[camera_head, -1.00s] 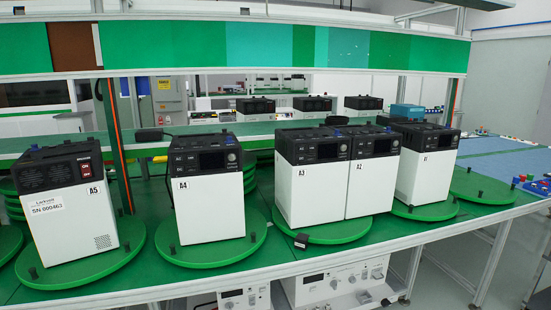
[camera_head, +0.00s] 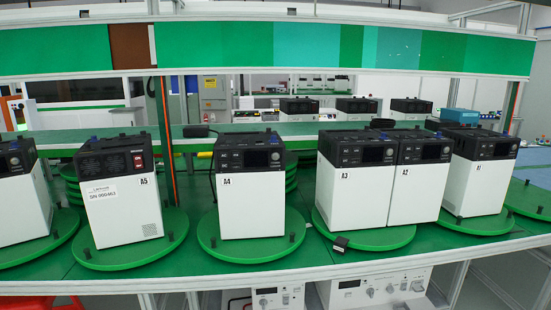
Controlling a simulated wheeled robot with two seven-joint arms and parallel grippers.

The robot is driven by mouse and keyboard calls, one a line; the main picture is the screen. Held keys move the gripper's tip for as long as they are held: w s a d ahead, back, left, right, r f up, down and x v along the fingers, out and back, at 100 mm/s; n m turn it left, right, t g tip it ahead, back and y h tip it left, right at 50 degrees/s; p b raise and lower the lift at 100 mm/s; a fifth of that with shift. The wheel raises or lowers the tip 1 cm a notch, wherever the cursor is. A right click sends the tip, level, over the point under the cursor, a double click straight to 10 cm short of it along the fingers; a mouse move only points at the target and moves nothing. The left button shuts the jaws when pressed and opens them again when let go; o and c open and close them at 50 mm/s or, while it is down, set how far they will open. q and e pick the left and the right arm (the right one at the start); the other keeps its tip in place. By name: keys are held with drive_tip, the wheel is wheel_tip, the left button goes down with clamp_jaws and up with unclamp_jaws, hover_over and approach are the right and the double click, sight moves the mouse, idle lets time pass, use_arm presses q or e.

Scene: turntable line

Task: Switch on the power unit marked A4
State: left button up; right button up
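The power unit marked A4 (camera_head: 251,205) is a white box with a black top panel. It stands upright on a round green turntable (camera_head: 225,248) near the middle of the bench. Its front faces me with a small display and a knob; no red switch shows on this side. The unit marked A5 (camera_head: 122,209), to its left, is turned to show a vent grille and a red switch (camera_head: 138,161). Neither of my grippers is in view.
Units A3 (camera_head: 340,205), A2 (camera_head: 415,195) and A1 (camera_head: 477,188) stand to the right on turntables. Another unit (camera_head: 22,208) is at the far left. A small black block (camera_head: 340,244) lies at a turntable's front edge. A shelf (camera_head: 300,72) crosses above the bench.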

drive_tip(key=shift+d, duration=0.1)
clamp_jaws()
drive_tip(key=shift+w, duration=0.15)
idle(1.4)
